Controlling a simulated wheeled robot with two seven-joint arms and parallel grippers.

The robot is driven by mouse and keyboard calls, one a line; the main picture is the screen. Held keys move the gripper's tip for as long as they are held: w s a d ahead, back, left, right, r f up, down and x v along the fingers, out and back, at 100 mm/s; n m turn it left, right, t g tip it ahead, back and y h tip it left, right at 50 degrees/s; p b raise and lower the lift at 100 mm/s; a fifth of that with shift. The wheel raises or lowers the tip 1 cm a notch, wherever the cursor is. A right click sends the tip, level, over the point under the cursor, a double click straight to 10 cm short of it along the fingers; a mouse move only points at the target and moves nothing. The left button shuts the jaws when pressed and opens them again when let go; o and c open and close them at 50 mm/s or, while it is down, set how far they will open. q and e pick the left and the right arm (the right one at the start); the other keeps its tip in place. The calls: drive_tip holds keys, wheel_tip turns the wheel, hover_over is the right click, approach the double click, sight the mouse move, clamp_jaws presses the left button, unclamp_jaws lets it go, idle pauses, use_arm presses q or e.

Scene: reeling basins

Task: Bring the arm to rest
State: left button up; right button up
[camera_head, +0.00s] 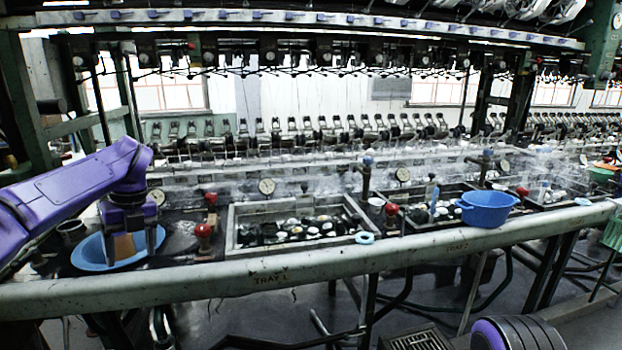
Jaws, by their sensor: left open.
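My left arm, purple, reaches in from the left. Its left gripper (130,250) points down over a shallow blue basin (93,262) at the left end of the bench. The fingers are open and apart. A small orange-brown thing (123,246) shows between them, and I cannot tell whether it touches either finger. The gripper hides part of the basin. My right gripper is not in view.
A long rail (330,266) marked TRAY 1 and TRAY 2 runs along the bench front. A blue handled tub (486,208) stands by it at right. Red-knobbed valves (204,231) rise beside a basin (232,240) holding pale cocoons. Reeling machinery stands behind and above.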

use_arm(q)
wheel_tip(320, 180, down, 17)
drive_tip(key=s+a+m+y, duration=0.2)
drive_tip(key=m+y, duration=0.7)
drive_tip(key=s+d+f+m+t, duration=0.2)
drive_tip(key=s+f+m+t, duration=0.2)
drive_tip(key=f+m, duration=0.4)
drive_tip(key=s+d+f+m+t, duration=0.25)
drive_tip(key=s+f+m, duration=0.25)
drive_tip(key=f+m, duration=0.3)
drive_tip(key=s+d+f+m+h, duration=0.1)
drive_tip(key=s+f+m+h, duration=0.1)
drive_tip(key=s, duration=0.7)
drive_tip(key=s+d+f+m+g+h, duration=0.1)
drive_tip(key=s+d+f+m+h, duration=0.1)
drive_tip(key=s+m, duration=0.5)
drive_tip(key=s+d+f+m+g+h, duration=0.1)
drive_tip(key=s+d+f+m+h, duration=0.1)
drive_tip(key=s+f, duration=0.4)
drive_tip(key=s+m+h, duration=0.1)
drive_tip(key=s+m, duration=0.1)
drive_tip(key=s, duration=0.3)
drive_tip(key=shift+s+d+m+p, duration=0.15)
drive_tip(key=shift+s+m+p, duration=0.15)
drive_tip(key=shift+m+p, duration=0.1)
